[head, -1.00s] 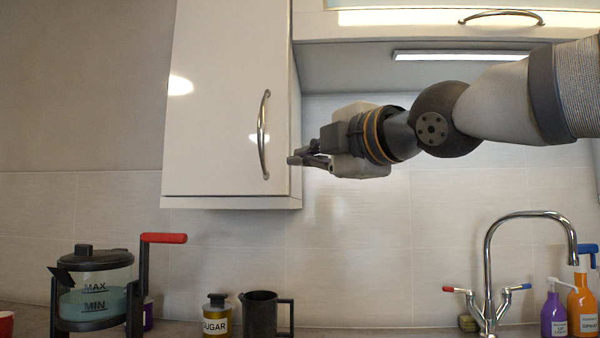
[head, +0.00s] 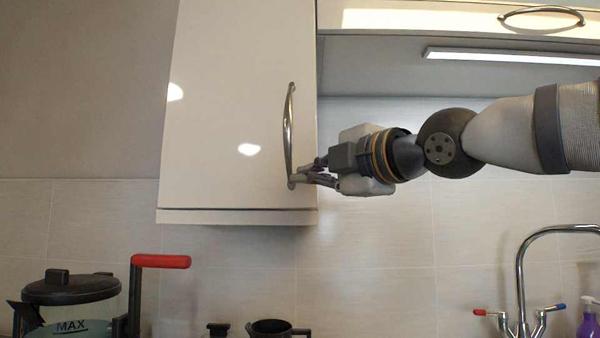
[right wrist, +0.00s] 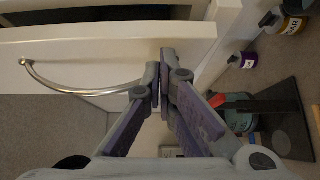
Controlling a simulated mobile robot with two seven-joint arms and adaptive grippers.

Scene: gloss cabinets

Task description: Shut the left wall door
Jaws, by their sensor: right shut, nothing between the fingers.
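The left wall door (head: 225,120) is a white gloss panel with a curved vertical metal handle (head: 289,130) near its right edge. In the right wrist view the closed fingertips (right wrist: 160,78) are beside the end of the handle (right wrist: 75,88); contact cannot be told. My left gripper is not in view.
A wall cabinet front with a horizontal handle (head: 542,12) is at upper right, above a light strip (head: 510,56).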

